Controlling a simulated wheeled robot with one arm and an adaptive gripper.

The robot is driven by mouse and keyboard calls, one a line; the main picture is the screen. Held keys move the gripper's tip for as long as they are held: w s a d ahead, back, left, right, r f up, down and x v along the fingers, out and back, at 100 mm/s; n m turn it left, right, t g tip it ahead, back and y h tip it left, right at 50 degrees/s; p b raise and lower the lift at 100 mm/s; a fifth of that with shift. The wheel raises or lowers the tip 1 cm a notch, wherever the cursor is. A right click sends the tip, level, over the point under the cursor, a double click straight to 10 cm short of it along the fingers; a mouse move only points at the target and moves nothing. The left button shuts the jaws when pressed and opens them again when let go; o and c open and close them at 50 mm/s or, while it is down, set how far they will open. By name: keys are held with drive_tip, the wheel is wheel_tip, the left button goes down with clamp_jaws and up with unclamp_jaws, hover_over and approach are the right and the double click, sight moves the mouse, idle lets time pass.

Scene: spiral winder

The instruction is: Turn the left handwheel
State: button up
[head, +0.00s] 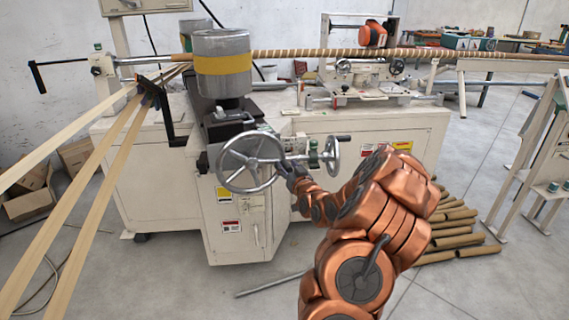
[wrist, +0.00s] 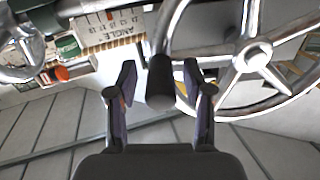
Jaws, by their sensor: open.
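The left handwheel (head: 233,163) is a silver spoked wheel on the front of the machine in the head view. Its rim and spokes fill the right of the wrist view (wrist: 252,56). Its dark handle (wrist: 160,82) points toward the wrist camera and lies between the two fingers. My gripper (head: 288,169) is at the right edge of this wheel in the head view. In the wrist view my gripper (wrist: 160,72) is open, with one finger on each side of the handle and visible gaps. The handle is hard to make out in the head view.
A second handwheel (head: 332,153) stands close to the right of my gripper. An angle scale (wrist: 112,30) sits behind the handle in the wrist view. Cardboard tubes (head: 455,238) lie on the floor at the right. The floor in front of the machine is mostly clear.

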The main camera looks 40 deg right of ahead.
drive_tip(key=shift+x, duration=0.95)
drive_tip(key=shift+r, duration=0.1)
clamp_jaws()
